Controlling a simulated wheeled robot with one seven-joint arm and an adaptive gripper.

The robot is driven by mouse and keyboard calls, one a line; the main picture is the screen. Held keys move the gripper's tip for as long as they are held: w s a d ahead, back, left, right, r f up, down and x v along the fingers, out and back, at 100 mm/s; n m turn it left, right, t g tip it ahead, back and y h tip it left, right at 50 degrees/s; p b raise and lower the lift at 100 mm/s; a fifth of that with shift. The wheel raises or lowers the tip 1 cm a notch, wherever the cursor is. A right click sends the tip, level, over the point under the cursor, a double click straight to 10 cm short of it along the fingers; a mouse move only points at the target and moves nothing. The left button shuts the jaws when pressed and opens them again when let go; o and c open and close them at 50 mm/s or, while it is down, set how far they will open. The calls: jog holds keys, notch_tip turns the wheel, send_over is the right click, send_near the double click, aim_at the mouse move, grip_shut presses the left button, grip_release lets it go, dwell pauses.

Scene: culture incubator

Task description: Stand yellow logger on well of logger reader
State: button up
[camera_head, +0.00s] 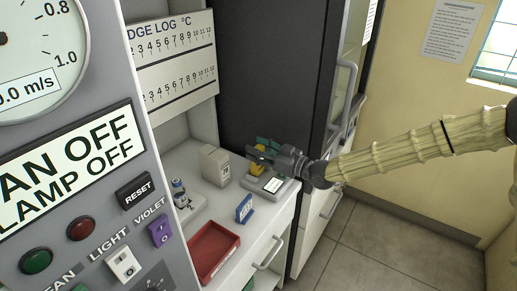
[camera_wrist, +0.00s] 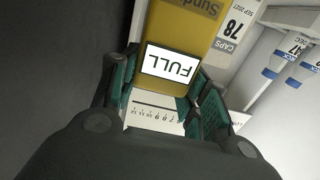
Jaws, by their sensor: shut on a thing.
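My gripper (camera_head: 262,152) reaches in from the right over the white counter, its green fingers shut on the yellow logger (camera_head: 257,165). In the wrist view the yellow logger (camera_wrist: 185,28) fills the space between the green fingers (camera_wrist: 165,95), with a screen reading FULL upside down. A low grey device with a light display, apparently the logger reader (camera_head: 287,190), sits on the counter just below the gripper. The logger is over or close to its back left part. I cannot tell whether they touch, and the well is hidden.
A white box (camera_head: 215,166) stands just left of the logger. A small bottle (camera_head: 179,190) stands on a grey base farther left. A blue upright item (camera_head: 244,208) and a red tray (camera_head: 213,250) are in front. A dark cabinet (camera_head: 268,75) rises behind.

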jog(key=shift+f, duration=0.2)
jog(key=shift+f, duration=0.15)
jog(key=o, duration=1.1)
jog(key=shift+c, duration=0.2)
jog(key=shift+r, duration=0.2)
jog(key=shift+s+d+f, duration=0.1)
jog(key=shift+s+d, duration=0.1)
jog(key=shift+d, duration=0.1)
jog(key=b+v, duration=0.2)
jog(key=v, duration=0.9)
jog(key=shift+s+d, duration=0.1)
jog(key=shift+s, duration=0.05)
